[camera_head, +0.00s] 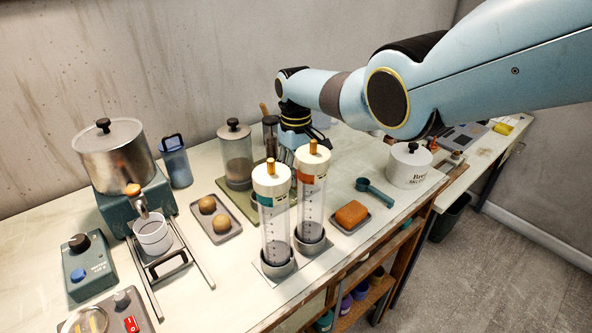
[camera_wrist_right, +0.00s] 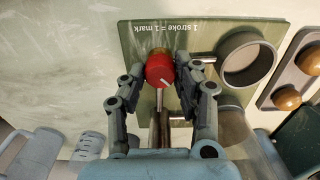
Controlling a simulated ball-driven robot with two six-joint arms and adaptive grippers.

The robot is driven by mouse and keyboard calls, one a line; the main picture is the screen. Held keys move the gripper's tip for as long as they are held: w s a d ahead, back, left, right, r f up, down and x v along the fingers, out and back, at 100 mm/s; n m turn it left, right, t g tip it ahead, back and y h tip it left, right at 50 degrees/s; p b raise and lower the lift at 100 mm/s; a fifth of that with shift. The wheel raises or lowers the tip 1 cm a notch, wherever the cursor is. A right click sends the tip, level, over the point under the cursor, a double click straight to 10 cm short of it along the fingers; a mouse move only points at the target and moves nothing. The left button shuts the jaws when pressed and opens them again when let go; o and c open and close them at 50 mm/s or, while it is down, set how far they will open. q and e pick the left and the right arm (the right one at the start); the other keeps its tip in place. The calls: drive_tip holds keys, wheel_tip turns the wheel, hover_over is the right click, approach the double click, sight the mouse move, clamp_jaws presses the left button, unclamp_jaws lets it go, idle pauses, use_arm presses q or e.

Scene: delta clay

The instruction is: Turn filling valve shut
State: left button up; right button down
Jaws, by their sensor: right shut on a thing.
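A round red valve knob (camera_wrist_right: 160,68) with a white mark sits on a metal pipe over a green plate (camera_wrist_right: 140,40) in the right wrist view. My right gripper (camera_wrist_right: 160,76) has one finger on each side of this knob and is shut on it. In the head view my right gripper (camera_head: 295,135) is at the green plate (camera_head: 238,204), behind two clear graduated cylinders with white caps, which partly hide it. The knob is hidden there. My left gripper is not in view.
The clear cylinders (camera_head: 274,222) and (camera_head: 312,200) stand close in front of my right gripper. A lidded jar (camera_head: 236,155) is just left of it. A tray (camera_head: 224,234) with two brown balls, a metal urn (camera_head: 112,158) and a white lidded pot (camera_head: 408,168) stand around.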

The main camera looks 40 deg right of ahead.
drive_tip(key=c, duration=1)
unclamp_jaws()
drive_tip(key=shift+o, duration=0.2)
wheel_tip(320, 180, up, 12)
